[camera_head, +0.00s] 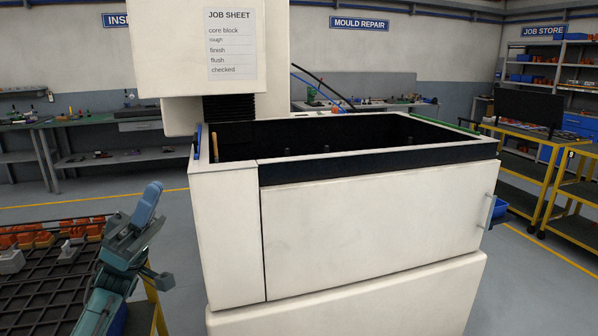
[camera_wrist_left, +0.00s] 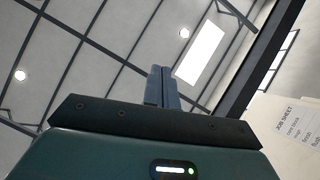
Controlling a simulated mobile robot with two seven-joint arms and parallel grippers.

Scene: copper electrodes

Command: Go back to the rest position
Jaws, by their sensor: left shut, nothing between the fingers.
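My left gripper (camera_head: 149,203) is raised at the lower left of the head view, in front of the white machine and beside the dark rack. Its fingers point up and are shut with nothing between them. The left wrist view shows the same closed fingers (camera_wrist_left: 162,88) against the ceiling. My right gripper is not in view.
A white machine (camera_head: 370,225) with an open dark tank on top and a door handle (camera_head: 489,210) fills the middle. A dark grid rack (camera_head: 40,290) with orange and grey pieces stands at the left. Yellow-framed carts (camera_head: 545,180) stand at the right. Open floor (camera_head: 540,290) shows at the lower right.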

